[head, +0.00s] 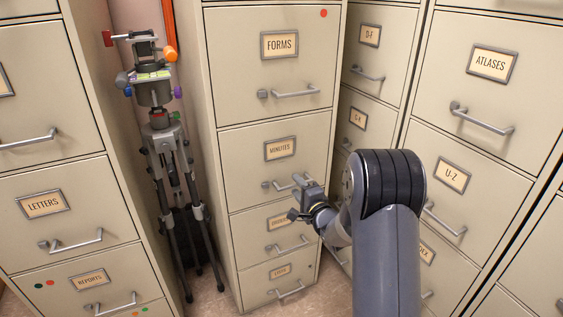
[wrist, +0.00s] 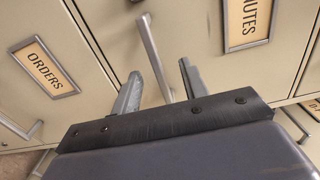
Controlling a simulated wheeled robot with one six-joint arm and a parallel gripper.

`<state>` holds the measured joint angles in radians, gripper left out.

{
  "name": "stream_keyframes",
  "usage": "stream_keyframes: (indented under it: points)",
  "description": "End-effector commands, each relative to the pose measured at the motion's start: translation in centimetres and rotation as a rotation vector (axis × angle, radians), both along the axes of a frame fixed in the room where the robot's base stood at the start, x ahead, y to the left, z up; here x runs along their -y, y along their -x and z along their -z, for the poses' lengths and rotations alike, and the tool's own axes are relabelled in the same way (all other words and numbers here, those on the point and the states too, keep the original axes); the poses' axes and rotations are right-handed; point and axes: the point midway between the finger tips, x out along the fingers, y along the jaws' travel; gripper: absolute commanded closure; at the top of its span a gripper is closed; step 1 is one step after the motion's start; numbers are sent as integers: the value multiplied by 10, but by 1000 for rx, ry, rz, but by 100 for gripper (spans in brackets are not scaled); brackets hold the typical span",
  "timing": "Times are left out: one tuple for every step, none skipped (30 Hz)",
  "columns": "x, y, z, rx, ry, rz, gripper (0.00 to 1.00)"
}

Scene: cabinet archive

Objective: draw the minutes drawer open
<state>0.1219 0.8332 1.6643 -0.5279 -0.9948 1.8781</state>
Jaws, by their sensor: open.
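The minutes drawer (head: 250,160) is a beige cabinet front with a framed "MINUTES" label (head: 280,149), below the forms drawer. It looks shut, flush with its neighbours. Its grey bar handle (head: 270,186) is partly hidden behind my gripper (head: 306,184) in the head view. In the wrist view my gripper (wrist: 160,82) is open, with one finger on each side of the handle (wrist: 153,52) and a gap to both. The part of the handle nearest me lies between the fingers. The "MINUTES" label (wrist: 247,20) shows at the right there.
The orders drawer (wrist: 45,65) is just below, with its own handle (head: 287,248). The forms drawer (head: 280,80) is above. A tripod (head: 165,130) stands in the gap to the left. An angled cabinet with a "U-Z" drawer (head: 440,160) stands close on the right.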

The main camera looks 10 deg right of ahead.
Motion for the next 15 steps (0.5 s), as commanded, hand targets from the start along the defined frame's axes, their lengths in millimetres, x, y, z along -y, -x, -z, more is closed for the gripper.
stream_keyframes:
  points:
    - [0,0,0,0,0,0,56]
    - [0,0,0,0,0,0,56]
    - [0,0,0,0,0,0,56]
    - [0,0,0,0,0,0,56]
    - [0,0,0,0,0,0,56]
    - [0,0,0,0,0,0,56]
    - [0,0,0,0,0,0,56]
    - [0,1,0,0,0,0,56]
    - [1,2,0,0,0,0,56]
    - [1,3,0,1,0,1,56]
    - [2,5,0,0,0,1,56]
    - [3,7,0,0,0,1,56]
    - [3,9,0,0,0,1,56]
    - [4,11,0,0,0,1,56]
    - [5,13,0,0,0,1,56]
